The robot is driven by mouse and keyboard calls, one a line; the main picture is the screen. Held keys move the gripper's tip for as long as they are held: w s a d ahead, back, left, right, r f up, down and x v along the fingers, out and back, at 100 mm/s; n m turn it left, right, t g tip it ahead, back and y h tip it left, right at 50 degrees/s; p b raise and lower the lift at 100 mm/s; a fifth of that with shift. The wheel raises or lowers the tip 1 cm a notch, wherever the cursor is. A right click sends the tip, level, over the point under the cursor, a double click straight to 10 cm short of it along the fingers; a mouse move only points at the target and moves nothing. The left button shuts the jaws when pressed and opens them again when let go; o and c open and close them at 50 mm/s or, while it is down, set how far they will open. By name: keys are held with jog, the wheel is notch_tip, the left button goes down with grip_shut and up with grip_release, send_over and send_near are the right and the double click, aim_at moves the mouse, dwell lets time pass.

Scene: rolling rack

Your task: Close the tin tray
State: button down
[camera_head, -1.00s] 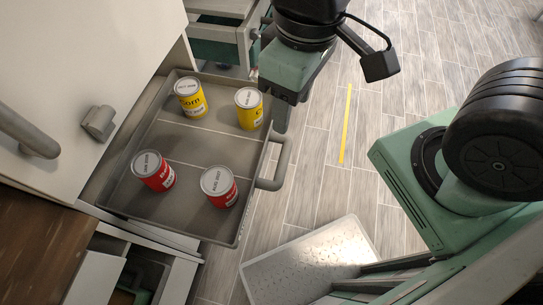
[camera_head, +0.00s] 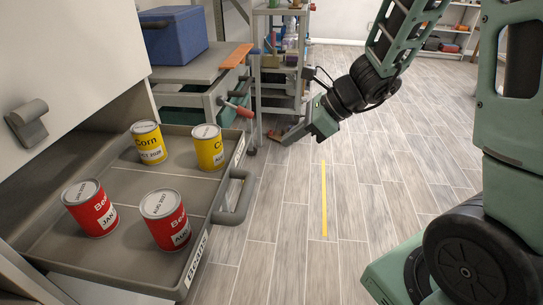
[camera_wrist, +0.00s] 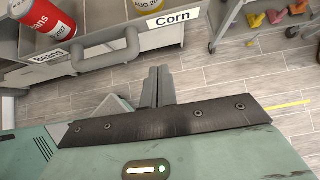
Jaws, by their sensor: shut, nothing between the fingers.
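The grey tin tray (camera_head: 190,195) is pulled out of the cabinet on the left in the head view. It holds two yellow corn cans (camera_head: 149,142) at the back and two red bean cans (camera_head: 165,219) in front, all upright. A grey bar handle (camera_head: 234,198) is on its outer side. My gripper (camera_head: 290,138) is beyond the tray's far right corner, apart from the handle, above the floor. In the wrist view my gripper (camera_wrist: 158,85) shows shut fingers just below the tray's handle (camera_wrist: 105,48), with nothing held. The tray front carries "Beans" and "Corn" labels.
A cart with a blue box (camera_head: 172,35) stands behind the tray. An orange-handled tool lies at its edge. A shelf rack (camera_head: 280,60) is further back. The tiled floor (camera_head: 290,220) right of the tray is clear, with a yellow stripe (camera_head: 324,200).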

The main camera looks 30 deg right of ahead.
aim_at(236, 163)
jog(key=shift+w+a+f+b, duration=0.4)
jog(key=shift+w+a+f, duration=0.65)
jog(key=shift+a, duration=0.4)
jog(key=shift+w+a+f+b, duration=0.4)
jog(key=shift+w+a+f, duration=0.65)
jog(key=shift+a, duration=0.35)
jog(key=shift+w+a+f+b, duration=0.4)
jog(key=shift+w+a+f, duration=0.6)
jog(key=shift+a, duration=0.45)
jog(key=w+a+p, duration=0.2)
jog(key=w+a, duration=0.3)
jog(key=a, duration=0.2)
jog(key=w+a+p, duration=0.1)
jog(key=w+a, duration=0.4)
jog(key=a, duration=0.2)
jog(key=w+a+p, duration=0.2)
jog(key=w+a, duration=0.3)
jog(key=a, duration=0.3)
jog(key=shift+w+p, duration=0.3)
jog(key=shift+w, duration=0.1)
jog(key=shift+d, duration=0.15)
jog(key=shift+f, duration=0.1)
